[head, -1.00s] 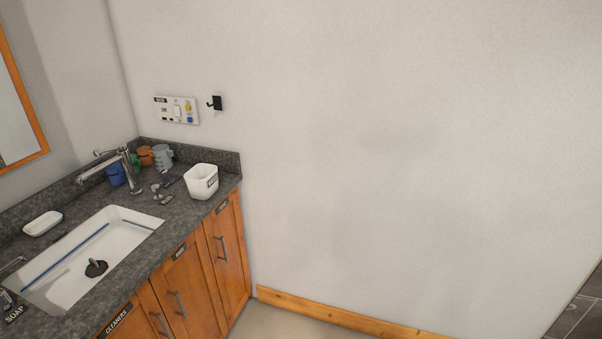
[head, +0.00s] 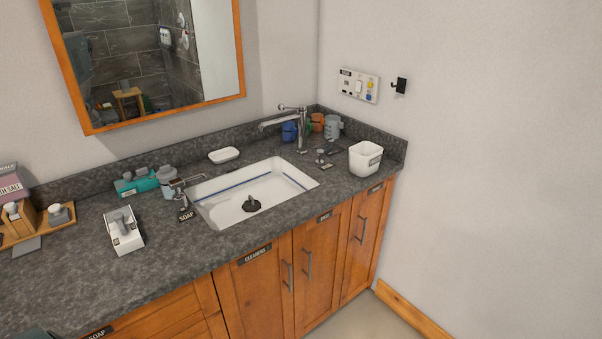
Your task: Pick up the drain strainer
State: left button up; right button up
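A small dark drain strainer (head: 251,203) with an upright knob sits on the floor of the white sink basin (head: 285,192), toward its front left. The sink is set into the dark grey stone counter (head: 190,255). A chrome faucet (head: 301,130) stands behind the sink at its right back corner. Neither of my grippers can be made out in the head view.
Left of the sink stand a soap pump (head: 181,197), a white box (head: 124,231) and a teal item (head: 137,182). A white soap dish (head: 224,155) lies behind the sink. A white square cup (head: 365,158) and several mugs stand at the right end. Wooden cabinets (head: 255,295) are below.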

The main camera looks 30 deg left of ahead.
aim_at(253, 205)
jog(key=u, duration=1.3)
